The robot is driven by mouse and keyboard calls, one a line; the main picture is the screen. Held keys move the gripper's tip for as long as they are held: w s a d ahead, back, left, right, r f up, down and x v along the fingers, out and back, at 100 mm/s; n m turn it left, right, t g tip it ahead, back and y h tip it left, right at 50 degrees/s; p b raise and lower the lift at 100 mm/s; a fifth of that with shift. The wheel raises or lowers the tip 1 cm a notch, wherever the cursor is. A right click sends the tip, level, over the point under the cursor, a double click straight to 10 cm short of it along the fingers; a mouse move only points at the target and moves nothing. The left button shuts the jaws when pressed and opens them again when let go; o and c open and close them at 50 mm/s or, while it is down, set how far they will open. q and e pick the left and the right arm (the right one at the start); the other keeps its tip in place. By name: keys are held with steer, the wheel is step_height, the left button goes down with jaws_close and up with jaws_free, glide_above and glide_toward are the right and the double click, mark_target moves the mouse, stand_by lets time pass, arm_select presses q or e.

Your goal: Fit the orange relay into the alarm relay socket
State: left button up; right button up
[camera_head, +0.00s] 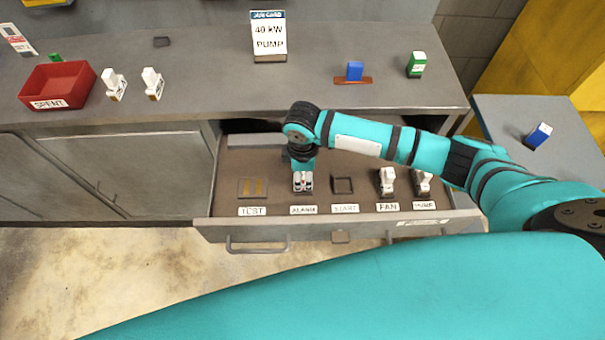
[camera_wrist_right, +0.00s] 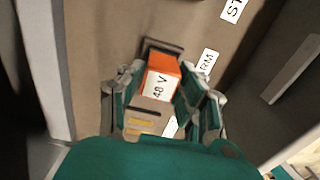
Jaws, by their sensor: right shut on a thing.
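The orange relay (camera_wrist_right: 163,75), labelled 48 V, is between the fingers of my right gripper (camera_wrist_right: 165,95) in the wrist view. The right gripper points down at the ALARM position of the open drawer in the head view (camera_head: 303,182), where it hides the relay. The dark rim of the alarm relay socket (camera_wrist_right: 160,46) shows at the relay's far edge. The ALARM label (camera_head: 303,210) is in front of the gripper. The relay is over or in this socket; I cannot tell whether it is seated. My left gripper is out of view.
The drawer (camera_head: 270,221) also holds the TEST socket (camera_head: 252,187), the empty START socket (camera_head: 343,185) and white relays at FAN (camera_head: 387,180) and PUMP (camera_head: 423,182). On the bench are a red SPENT bin (camera_head: 40,86), white relays (camera_head: 114,83), a blue relay (camera_head: 355,70) and a green relay (camera_head: 416,64).

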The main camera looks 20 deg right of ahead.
steer(key=shift+f, duration=0.1)
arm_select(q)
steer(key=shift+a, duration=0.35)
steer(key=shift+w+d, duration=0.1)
arm_select(e)
steer(key=shift+f, duration=0.15)
steer(key=o, duration=1.2)
steer(key=shift+d, duration=0.1)
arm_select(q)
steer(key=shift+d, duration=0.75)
